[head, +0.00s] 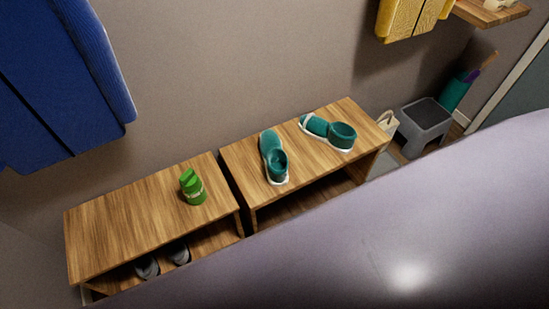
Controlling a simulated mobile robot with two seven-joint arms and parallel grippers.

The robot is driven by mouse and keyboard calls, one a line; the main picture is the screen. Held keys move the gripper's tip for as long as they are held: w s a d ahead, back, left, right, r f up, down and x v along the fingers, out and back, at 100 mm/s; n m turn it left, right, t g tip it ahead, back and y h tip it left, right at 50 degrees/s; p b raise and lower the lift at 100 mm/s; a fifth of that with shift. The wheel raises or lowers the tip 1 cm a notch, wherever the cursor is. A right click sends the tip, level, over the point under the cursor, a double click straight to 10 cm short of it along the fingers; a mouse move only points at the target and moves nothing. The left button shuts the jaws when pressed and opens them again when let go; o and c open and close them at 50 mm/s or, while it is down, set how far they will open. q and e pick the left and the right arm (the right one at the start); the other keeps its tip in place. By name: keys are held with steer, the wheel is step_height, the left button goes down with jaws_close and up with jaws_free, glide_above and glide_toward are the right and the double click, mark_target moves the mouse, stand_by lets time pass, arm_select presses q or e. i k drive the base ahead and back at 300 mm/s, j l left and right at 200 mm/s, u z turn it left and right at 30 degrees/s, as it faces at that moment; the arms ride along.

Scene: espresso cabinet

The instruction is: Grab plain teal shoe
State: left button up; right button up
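Two teal shoes with white soles stand on the top of the right wooden bench (238,155). The left one, a plain teal shoe (268,146), points away toward the wall, with its round opening nearest me. The other teal shoe (342,137) lies to its right, turned sideways with its toe to the left, and shows a pale band near the toe. The two shoes are apart. Neither of my grippers is in view.
A green item (192,187) stands on the left wooden bench (120,220), with grey shoes (148,267) below. A blue garment (60,80) and a yellow one (405,18) hang above. A grey stool (424,124) stands at right. A large smooth mauve surface fills the lower right.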

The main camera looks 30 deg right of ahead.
mark_target(276, 160)
steer(key=l+u, duration=0.2)
steer(key=l, duration=2.1)
steer(key=i+l, duration=0.1)
steer(key=l, duration=0.2)
steer(key=i+l, duration=0.1)
steer(key=l, duration=0.2)
steer(key=i+l, duration=0.1)
steer(key=l, duration=0.2)
steer(key=u, duration=0.05)
